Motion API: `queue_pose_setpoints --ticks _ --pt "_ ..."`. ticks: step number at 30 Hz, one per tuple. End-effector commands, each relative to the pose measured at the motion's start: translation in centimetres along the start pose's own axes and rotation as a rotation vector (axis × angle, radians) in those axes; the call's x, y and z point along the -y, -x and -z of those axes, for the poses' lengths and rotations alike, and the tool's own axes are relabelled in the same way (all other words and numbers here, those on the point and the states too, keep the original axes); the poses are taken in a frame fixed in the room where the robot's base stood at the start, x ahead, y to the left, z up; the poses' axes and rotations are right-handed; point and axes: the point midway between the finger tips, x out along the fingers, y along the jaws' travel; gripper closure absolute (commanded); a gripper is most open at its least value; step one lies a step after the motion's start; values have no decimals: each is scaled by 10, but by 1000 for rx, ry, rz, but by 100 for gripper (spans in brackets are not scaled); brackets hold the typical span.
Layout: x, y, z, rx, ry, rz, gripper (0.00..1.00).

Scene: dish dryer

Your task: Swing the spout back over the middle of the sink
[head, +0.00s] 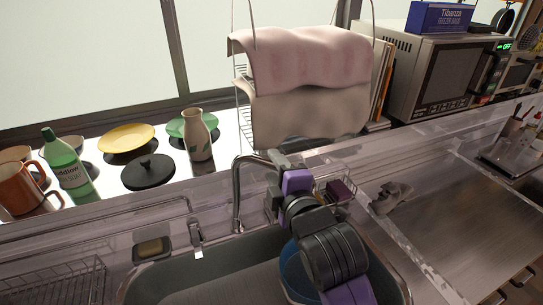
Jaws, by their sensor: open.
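The tall chrome spout (237,188) rises behind the sink and bends at its top toward the right. Its far end meets the view of my gripper and is partly hidden there. My gripper (273,178) is open beside the spout's bent end; I cannot tell whether a finger touches it. The grey sink (215,283) lies below and in front, its right part covered by my arm. A chrome lever fitting (196,236) stands left of the spout, at the sink's back edge.
A dish rack draped with cloths (305,65) stands behind my gripper. A blue bowl (292,272) is partly hidden by my arm in the sink. A vase (198,135), black lid (148,172) and green bottle (64,160) stand on the back ledge. A steel counter (465,215) lies right.

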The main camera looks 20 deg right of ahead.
Motion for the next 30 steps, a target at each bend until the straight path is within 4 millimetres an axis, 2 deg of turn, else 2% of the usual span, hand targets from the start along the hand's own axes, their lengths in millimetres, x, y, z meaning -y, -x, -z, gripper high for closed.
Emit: queue_pose_setpoints --ticks 3,9,20,21,27,30 --pt "-1 -20 0 1 0 0 58" --pt "-1 -43 0 0 -2 0 58" --pt "0 -50 0 -1 -2 0 58" --pt "0 -50 0 -1 -2 -1 60" --pt "0 -50 0 -1 -2 0 99" --pt "0 -50 0 -1 -2 0 100"
